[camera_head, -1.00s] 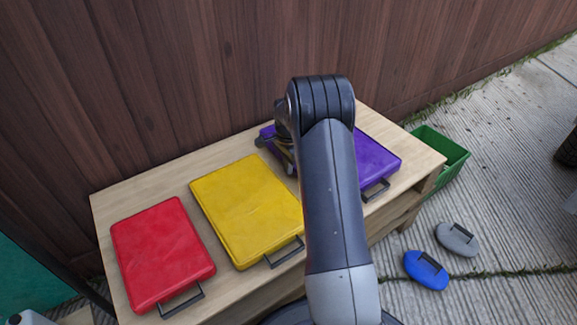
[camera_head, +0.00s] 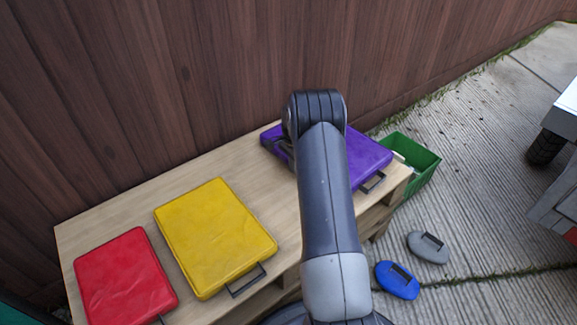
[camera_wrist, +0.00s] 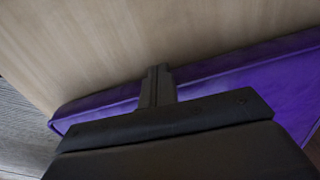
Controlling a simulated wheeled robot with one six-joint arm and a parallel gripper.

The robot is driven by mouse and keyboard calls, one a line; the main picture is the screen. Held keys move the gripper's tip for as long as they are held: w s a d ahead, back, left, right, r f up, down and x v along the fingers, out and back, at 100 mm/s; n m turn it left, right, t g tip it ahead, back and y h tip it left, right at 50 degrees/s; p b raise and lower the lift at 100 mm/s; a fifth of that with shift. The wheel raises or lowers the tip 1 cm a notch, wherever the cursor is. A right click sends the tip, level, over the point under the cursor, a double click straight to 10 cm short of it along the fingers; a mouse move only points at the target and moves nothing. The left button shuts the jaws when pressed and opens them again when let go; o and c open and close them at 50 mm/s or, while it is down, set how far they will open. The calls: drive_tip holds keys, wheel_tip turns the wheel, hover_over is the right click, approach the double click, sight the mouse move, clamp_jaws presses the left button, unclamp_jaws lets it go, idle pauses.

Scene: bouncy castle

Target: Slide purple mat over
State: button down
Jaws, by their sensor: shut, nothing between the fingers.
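The purple mat (camera_head: 366,157) lies flat at the right end of the wooden table (camera_head: 140,207), with a dark handle on its front side. My arm crosses in front of it and hides its middle. My gripper (camera_head: 283,148) is at the mat's left side, mostly hidden behind my arm. In the wrist view the shut fingers (camera_wrist: 158,74) are at the long edge of the purple mat (camera_wrist: 250,82), with bare wood beyond. They look pressed against that edge, though contact is hard to confirm.
A yellow mat (camera_head: 215,235) and a red mat (camera_head: 125,275) lie further left on the table, with bare wood before the purple one. A green bin (camera_head: 425,160) stands beyond the right end. Blue (camera_head: 397,282) and grey (camera_head: 428,248) pads lie on the ground. A wooden wall runs behind.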

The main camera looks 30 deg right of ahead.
drive_tip(key=shift+w+d, duration=0.1)
drive_tip(key=shift+d, duration=0.5)
wheel_tip(320, 180, up, 11)
drive_tip(key=p, duration=0.3)
drive_tip(key=shift+f, duration=0.15)
wheel_tip(320, 180, down, 11)
drive_tip(key=b, duration=0.3)
drive_tip(key=shift+a, duration=0.8)
drive_tip(key=shift+d+r, duration=0.15)
drive_tip(key=shift+r, duration=0.05)
